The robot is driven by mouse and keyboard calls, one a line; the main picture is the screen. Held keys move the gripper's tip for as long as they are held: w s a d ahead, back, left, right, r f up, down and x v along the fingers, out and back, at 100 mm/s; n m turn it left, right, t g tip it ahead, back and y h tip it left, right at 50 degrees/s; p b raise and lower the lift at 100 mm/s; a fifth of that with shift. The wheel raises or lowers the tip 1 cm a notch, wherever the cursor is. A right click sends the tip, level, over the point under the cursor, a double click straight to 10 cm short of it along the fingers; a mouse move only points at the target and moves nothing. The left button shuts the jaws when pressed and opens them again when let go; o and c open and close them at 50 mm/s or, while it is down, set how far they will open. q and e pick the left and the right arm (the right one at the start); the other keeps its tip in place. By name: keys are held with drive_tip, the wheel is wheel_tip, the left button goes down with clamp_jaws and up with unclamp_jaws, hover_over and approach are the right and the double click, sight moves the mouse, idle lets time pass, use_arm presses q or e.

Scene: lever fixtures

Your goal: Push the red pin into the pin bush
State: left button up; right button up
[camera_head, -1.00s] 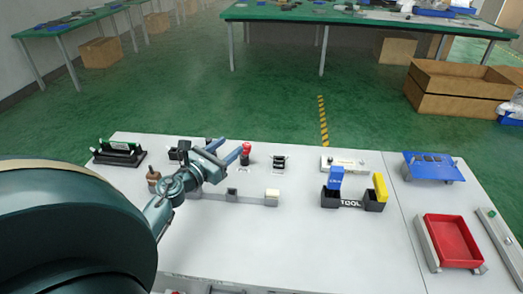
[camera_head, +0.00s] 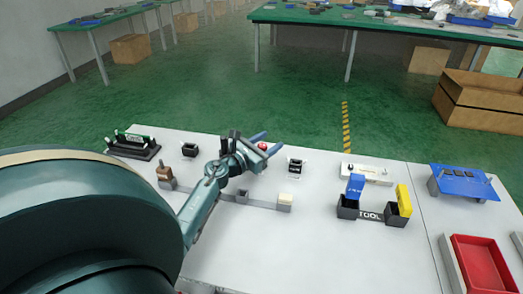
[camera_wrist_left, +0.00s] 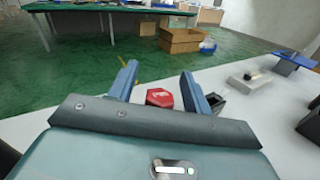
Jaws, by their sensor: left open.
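The red pin (camera_head: 262,146) shows only as a red top in the head view, near the tips of my left gripper (camera_head: 268,143). Its lower part and any pin bush below it are hidden behind the gripper. In the left wrist view, the red pin (camera_wrist_left: 160,98) has a faceted head and appears between the two blue fingers of my left gripper (camera_wrist_left: 162,84). These fingers are open, with visible gaps at both sides of the head; contact cannot be told. My right gripper is not in view.
A grey bar fixture with a beige block (camera_head: 285,202) lies in front of the gripper. A small black fixture (camera_head: 296,166) stands just right of the red pin, another (camera_head: 190,150) to its left.

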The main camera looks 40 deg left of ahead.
use_arm(q)
drive_tip(key=shift+c, duration=0.3)
clamp_jaws()
idle(0.3)
